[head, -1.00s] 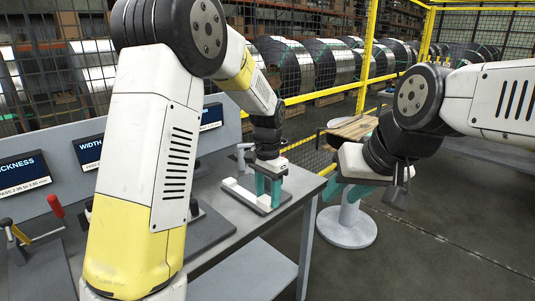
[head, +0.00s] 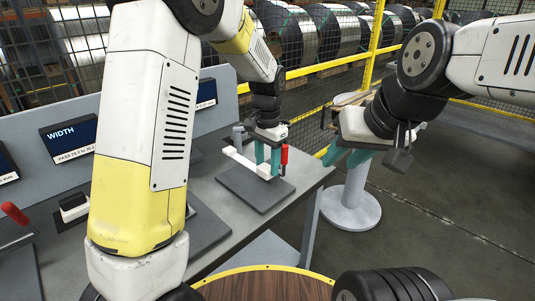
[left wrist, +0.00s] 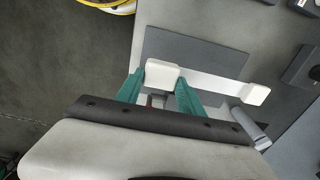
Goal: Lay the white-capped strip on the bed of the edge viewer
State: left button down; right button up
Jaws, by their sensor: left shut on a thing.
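My left gripper (head: 267,160) is shut on one end of the white-capped strip (head: 240,158). In the left wrist view, its teal fingers (left wrist: 161,92) close around the near white cap (left wrist: 162,76); the pale strip runs right to the other cap (left wrist: 256,95). The strip lies along one edge of a dark flat plate (head: 255,187), which also shows in the wrist view (left wrist: 200,53). The plate appears to be the edge viewer's bed. I cannot tell whether the strip touches it. My right gripper (head: 346,157) is empty, fingers apart, off the bench's right end.
A grey post (head: 238,135) stands behind the strip, and a red handle (head: 284,158) shows right beside my left gripper. A display marked WIDTH (head: 69,141) stands to the left. A white pedestal (head: 350,208) stands right of the bench (head: 310,176).

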pick_arm(q)
jog(key=shift+f, duration=3.75)
jog(key=shift+f, duration=0.25)
jog(key=c, duration=0.7)
grip_release()
jog(key=shift+o, duration=0.2)
notch_tip(320, 180, up, 7)
jog(key=shift+r, duration=0.35)
